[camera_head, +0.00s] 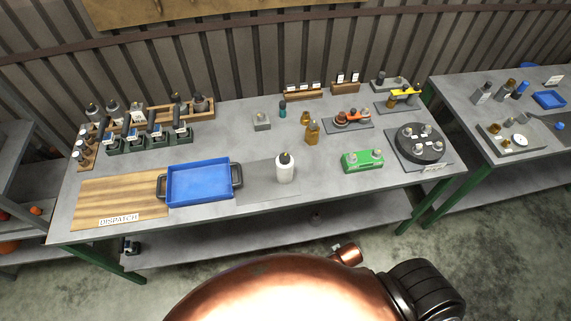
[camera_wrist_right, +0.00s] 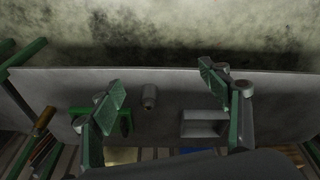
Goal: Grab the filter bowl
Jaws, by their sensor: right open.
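I cannot tell for certain which item is the filter bowl. In the right wrist view, a small grey cylindrical part (camera_wrist_right: 149,96) sits on a grey surface, within the gap between my fingers in the picture. My right gripper (camera_wrist_right: 170,100) is open and empty, with a green-edged finger on each side. How far the part lies from the fingertips is hard to judge. In the head view a small dark part (camera_head: 315,216) lies on the lower shelf, but it is too small to identify. My left gripper is not in view.
The grey workbench (camera_head: 235,135) bears a blue tray (camera_head: 199,184), a white bottle (camera_head: 285,168), a green block (camera_head: 362,160) and a black round fixture (camera_head: 421,143). Beneath is a lower shelf (camera_head: 255,232), largely bare. The wrist view shows a grey bracket (camera_wrist_right: 203,124) near the right finger.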

